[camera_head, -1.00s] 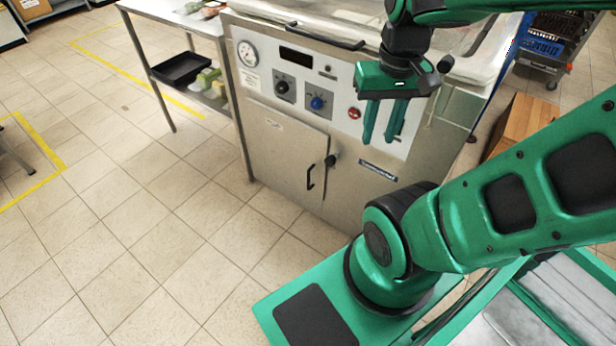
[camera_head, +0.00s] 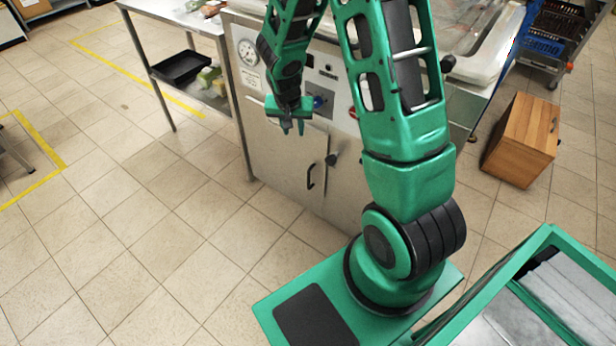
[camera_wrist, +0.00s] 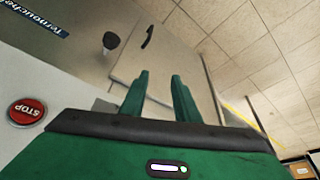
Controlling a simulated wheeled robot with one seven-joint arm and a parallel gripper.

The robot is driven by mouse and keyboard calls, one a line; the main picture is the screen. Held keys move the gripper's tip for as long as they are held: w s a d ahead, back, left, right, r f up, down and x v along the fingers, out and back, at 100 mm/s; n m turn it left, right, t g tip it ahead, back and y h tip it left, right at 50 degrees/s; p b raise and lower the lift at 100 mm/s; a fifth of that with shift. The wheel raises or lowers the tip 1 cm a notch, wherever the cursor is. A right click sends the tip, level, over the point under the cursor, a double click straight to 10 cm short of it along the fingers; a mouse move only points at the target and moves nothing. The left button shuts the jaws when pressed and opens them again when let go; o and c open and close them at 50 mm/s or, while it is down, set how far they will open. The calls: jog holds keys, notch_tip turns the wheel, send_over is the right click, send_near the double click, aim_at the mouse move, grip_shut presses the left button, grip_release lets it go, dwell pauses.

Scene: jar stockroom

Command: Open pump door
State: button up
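The pump door (camera_head: 283,152) is a flat metal panel low on the front of the steel machine, and it looks closed. Its black handle (camera_head: 310,177) is a short upright bar near the door's right edge, with a black knob (camera_head: 332,159) just right of it. My gripper (camera_head: 293,128) hangs in front of the door's upper part, up and left of the handle. In the wrist view the fingers of my gripper (camera_wrist: 160,82) are apart with nothing between them. The handle also shows there (camera_wrist: 148,37), beyond the fingertips, with the knob (camera_wrist: 110,40) to its left.
The control panel has a gauge (camera_head: 247,52), a blue knob (camera_head: 319,101) and a red stop button (camera_wrist: 27,111). A side table (camera_head: 150,40) with a black tray (camera_head: 181,67) stands left. A wooden box (camera_head: 521,141) stands right. The floor before the door is clear.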

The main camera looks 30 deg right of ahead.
jog(key=d+f+m, duration=0.1)
jog(key=d+f, duration=0.1)
jog(key=f, duration=0.8)
jog(key=w+d+f+m, duration=0.1)
jog(key=d+f, duration=0.2)
jog(key=f, duration=0.7)
jog(key=w+d+f+m+h, duration=0.1)
jog(key=d+f, duration=0.1)
jog(key=f, duration=0.8)
jog(key=shift+w+d+f+m+g, duration=0.15)
jog(key=shift+d+f+m+g, duration=0.1)
jog(key=shift+d+m+g, duration=0.15)
jog(key=shift+c, duration=0.6)
grip_shut()
